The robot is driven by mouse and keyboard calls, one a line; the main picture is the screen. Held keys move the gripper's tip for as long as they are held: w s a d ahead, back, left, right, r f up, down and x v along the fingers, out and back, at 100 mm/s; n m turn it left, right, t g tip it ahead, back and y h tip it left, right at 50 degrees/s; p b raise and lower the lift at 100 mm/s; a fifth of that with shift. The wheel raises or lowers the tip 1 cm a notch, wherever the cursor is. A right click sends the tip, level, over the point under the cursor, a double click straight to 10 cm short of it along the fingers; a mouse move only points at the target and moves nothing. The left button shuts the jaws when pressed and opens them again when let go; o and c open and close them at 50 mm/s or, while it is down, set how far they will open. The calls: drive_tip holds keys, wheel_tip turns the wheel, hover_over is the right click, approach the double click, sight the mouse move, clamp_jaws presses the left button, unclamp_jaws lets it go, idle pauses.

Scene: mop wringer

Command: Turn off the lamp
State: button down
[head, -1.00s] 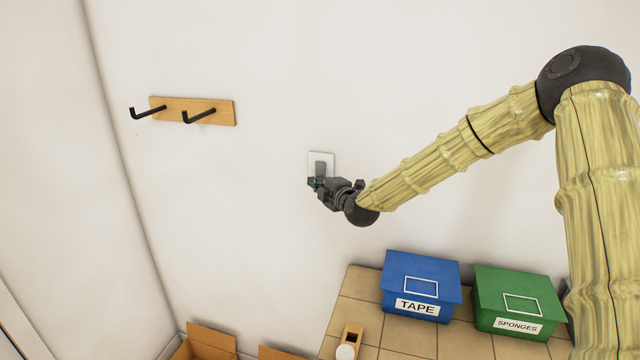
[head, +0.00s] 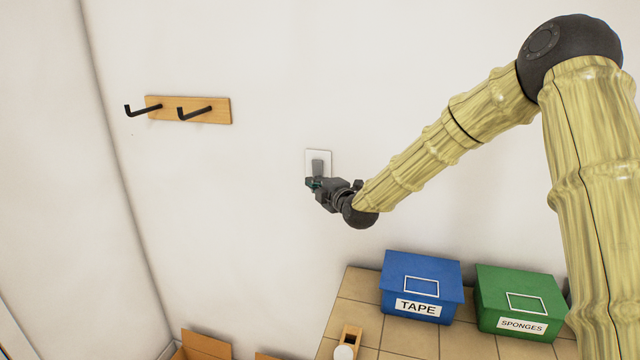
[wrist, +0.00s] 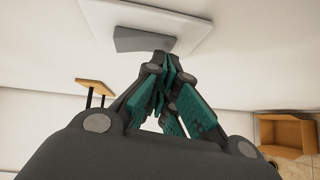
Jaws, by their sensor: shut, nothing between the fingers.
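A wall switch with a white plate (head: 326,156) and a grey rocker (head: 318,167) is on the wall in the middle of the head view. The plate (wrist: 190,22) and the grey rocker (wrist: 143,41) also show at the top of the wrist view. My gripper (head: 311,184) is at the lower part of the switch, its fingers shut and empty. In the wrist view the fingertips (wrist: 168,62) are at the rocker's lower right edge; I cannot tell if they touch it. No lamp is in view.
A wooden rack with two black hooks (head: 220,112) is on the wall to the left. Below right, a blue TAPE box (head: 420,278) and a green SPONGES box (head: 518,290) stand on a tiled top (head: 355,290). Open cardboard boxes (head: 205,347) are at the bottom left.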

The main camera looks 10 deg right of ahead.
drive_tip(key=s+b, duration=0.4)
drive_tip(key=s, duration=0.8)
drive_tip(key=shift+d+f+b, duration=0.25)
drive_tip(key=shift+d+b, duration=0.05)
